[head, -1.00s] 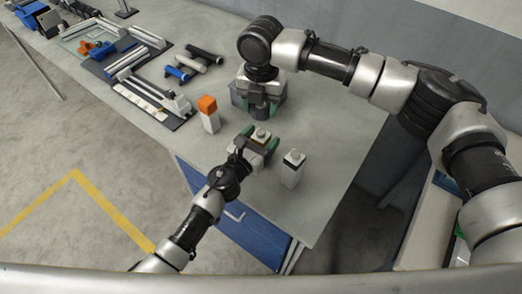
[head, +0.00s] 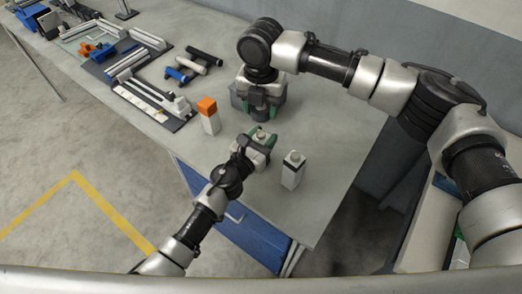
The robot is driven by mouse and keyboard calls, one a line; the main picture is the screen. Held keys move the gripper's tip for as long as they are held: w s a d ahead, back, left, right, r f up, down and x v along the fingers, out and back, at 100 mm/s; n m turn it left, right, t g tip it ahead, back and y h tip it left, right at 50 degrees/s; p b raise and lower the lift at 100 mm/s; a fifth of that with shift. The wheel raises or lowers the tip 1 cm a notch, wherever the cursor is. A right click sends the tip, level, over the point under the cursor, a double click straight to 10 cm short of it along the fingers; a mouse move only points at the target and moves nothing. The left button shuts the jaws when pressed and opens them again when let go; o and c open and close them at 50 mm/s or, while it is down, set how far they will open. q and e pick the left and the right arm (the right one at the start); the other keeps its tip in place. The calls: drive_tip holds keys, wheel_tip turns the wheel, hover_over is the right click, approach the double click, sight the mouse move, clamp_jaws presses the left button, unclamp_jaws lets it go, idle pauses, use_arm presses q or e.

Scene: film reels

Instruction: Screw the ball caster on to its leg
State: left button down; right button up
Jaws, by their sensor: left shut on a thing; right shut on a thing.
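My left gripper (head: 260,140) is low over the near part of the bench. It is shut on a small pale block with a knob on top (head: 261,134), between its green fingers. I cannot tell for sure whether this is the leg. My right gripper (head: 259,106) points down just behind it, apart from it, beside a grey block (head: 236,97). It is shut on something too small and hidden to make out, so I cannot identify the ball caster.
A white block with an orange top (head: 208,114) stands left of my grippers. A white block with a dark band and grey knob (head: 292,170) stands at the right. Black and blue cylinders (head: 190,68) and a dark tray (head: 143,92) lie further back.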

sight(262, 132)
drive_tip(key=shift+f, duration=2.5)
drive_tip(key=shift+f, duration=0.1)
drive_tip(key=shift+f, duration=0.8)
drive_tip(key=shift+f, duration=0.55)
drive_tip(key=m, duration=0.6)
drive_tip(key=shift+d+m, duration=0.1)
drive_tip(key=shift+m, duration=0.2)
drive_tip(key=o, duration=0.9)
